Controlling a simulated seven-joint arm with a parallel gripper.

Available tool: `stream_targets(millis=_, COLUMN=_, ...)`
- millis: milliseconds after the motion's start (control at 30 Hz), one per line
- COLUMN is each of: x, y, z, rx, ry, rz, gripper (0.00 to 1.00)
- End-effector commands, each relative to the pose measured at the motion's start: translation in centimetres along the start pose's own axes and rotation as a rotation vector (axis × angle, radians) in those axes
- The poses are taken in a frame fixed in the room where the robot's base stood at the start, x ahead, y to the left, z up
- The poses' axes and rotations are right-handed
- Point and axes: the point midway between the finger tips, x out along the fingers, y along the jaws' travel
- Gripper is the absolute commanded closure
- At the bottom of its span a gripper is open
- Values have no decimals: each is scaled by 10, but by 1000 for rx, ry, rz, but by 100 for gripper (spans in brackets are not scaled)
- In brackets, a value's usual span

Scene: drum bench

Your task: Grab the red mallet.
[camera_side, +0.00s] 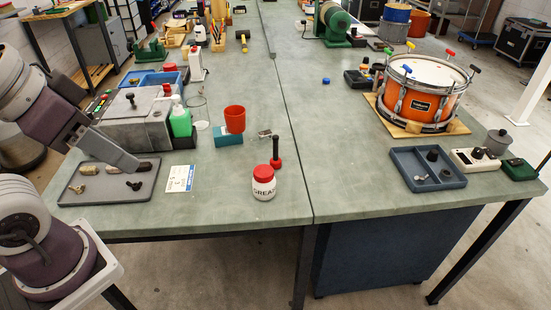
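The red mallet (276,161) stands upright on the green bench, with its red head down on the bench top and its black handle pointing up. It is just behind the white grease jar with a red lid (264,183), in the middle of the near bench. My arm comes in from the left, and its grey end, my gripper (132,165), is low over the grey tray at the left, well left of the mallet. The fingers are too small and unclear to tell whether they are open or shut. Nothing touches the mallet.
The grey tray (88,198) holds small parts. A red cup (235,119) on a teal block and a green bottle (180,121) stand behind and left of the mallet. A white card (180,179) lies between tray and jar. An orange drum (424,98) stands right. Bench right of the mallet is clear.

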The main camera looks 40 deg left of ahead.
Motion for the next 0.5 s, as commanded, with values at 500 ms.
stream_targets(millis=500, x=-6, y=65, z=-138, rx=-866, ry=-320, rz=369, gripper=60)
